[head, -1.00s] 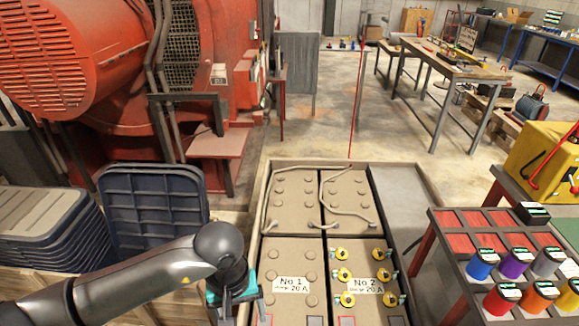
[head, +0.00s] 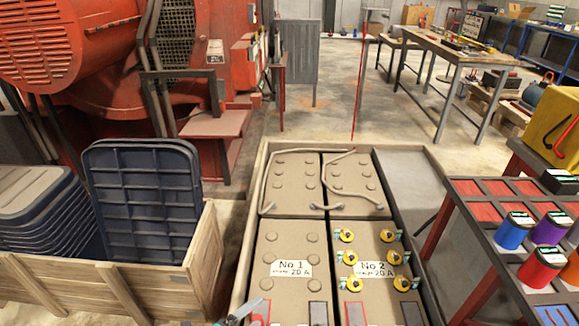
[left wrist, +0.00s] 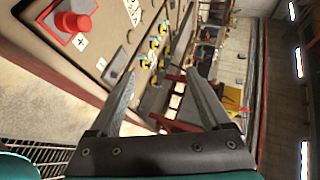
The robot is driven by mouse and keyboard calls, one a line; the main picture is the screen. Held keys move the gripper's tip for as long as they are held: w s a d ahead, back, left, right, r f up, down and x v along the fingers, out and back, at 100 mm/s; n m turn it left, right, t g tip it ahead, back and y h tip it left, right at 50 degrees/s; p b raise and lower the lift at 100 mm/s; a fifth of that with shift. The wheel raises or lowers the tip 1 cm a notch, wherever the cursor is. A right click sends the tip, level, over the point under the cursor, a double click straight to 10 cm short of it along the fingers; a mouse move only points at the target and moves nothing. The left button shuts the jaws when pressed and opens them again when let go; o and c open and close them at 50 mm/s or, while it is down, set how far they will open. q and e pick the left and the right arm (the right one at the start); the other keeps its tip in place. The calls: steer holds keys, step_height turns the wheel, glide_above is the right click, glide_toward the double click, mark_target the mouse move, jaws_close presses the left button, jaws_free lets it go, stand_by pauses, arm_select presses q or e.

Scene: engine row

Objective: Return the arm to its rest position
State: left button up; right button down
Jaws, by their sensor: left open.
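My left gripper (head: 238,314) shows only as a small grey and teal part at the bottom edge of the head view, by the near left edge of the battery box. In the left wrist view its two grey fingers (left wrist: 158,75) are apart with nothing held between them. Beyond them are the battery top (left wrist: 118,62) and several yellow caps, clear of the fingers. My left arm is otherwise out of the head view. My right gripper is in neither view.
The battery box (head: 436,262) stands ahead, with batteries marked No 1 and No 2. A wooden crate (head: 205,255) with dark lids is on the left. A rack (head: 500,240) of coloured cans is on the right. Open floor lies behind the box.

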arm_select(q)
steer(key=s+a+f+n+g+y+b, duration=0.1)
steer(key=s+a+f+n+y, duration=0.2)
steer(key=s+a+f+n, duration=0.4)
steer(key=s+a+f+n+g+y+b, duration=0.1)
steer(key=s+a+f+n+y+b, duration=0.2)
steer(key=f, duration=0.6)
steer(key=s+a+f+n+g, duration=0.1)
steer(key=s+f+n+g, duration=0.1)
steer(key=s, duration=0.5)
steer(key=s+a+f+n+g+y+b, duration=0.1)
steer(key=s+a+f+n+g, duration=0.1)
steer(key=s+f+n, duration=0.3)
steer(key=s+a+f+n+g+y+b, duration=0.1)
steer(key=s+f+n, duration=0.3)
steer(key=s, duration=0.5)
steer(key=shift+s+a+f+g, duration=0.2)
steer(key=shift+s+f+g, duration=0.2)
steer(key=shift+f+g, duration=0.25)
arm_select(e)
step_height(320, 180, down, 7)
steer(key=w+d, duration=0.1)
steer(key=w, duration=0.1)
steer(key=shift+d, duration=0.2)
arm_select(q)
steer(key=shift+r, duration=0.1)
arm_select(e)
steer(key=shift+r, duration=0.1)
